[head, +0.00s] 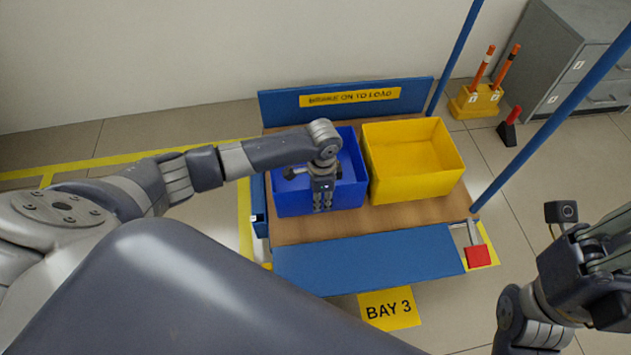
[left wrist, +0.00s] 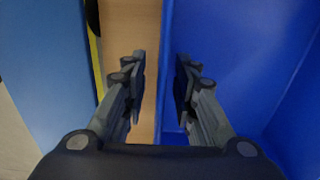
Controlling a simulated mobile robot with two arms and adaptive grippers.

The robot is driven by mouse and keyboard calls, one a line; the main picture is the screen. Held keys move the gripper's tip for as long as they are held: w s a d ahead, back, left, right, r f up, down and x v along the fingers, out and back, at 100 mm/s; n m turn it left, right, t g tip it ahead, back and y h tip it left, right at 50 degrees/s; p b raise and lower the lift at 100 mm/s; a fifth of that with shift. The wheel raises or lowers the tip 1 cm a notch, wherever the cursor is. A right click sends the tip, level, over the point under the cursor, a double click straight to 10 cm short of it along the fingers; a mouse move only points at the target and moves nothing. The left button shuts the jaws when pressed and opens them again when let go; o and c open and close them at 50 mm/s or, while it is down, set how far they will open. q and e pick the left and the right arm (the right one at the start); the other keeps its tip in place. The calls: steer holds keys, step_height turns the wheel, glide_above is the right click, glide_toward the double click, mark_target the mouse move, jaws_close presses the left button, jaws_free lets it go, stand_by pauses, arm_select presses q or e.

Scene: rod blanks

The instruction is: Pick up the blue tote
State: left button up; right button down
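The blue tote (head: 290,198) stands upright on the left part of the wooden cart deck (head: 400,220), and what shows of its inside is empty. My left gripper (head: 322,208) points down at its near wall. In the left wrist view the gripper (left wrist: 160,85) is open, with one finger over the bare deck and the other over the tote's inside (left wrist: 230,60). The wall's rim (left wrist: 167,70) lies between the fingers, with gaps seen on both sides. My right gripper is only partly in view at the right edge of the head view, and its fingertips cannot be made out.
A yellow tote (head: 410,188) stands close right of the blue one. The cart has a blue back panel (head: 275,105), a blue front panel (head: 370,262) and blue posts (head: 560,115) on the right. A grey cabinet (head: 560,55) and yellow stand (head: 478,103) are behind right.

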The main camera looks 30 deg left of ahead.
arm_select(q)
jaws_close()
steer(key=shift+r, duration=0.15)
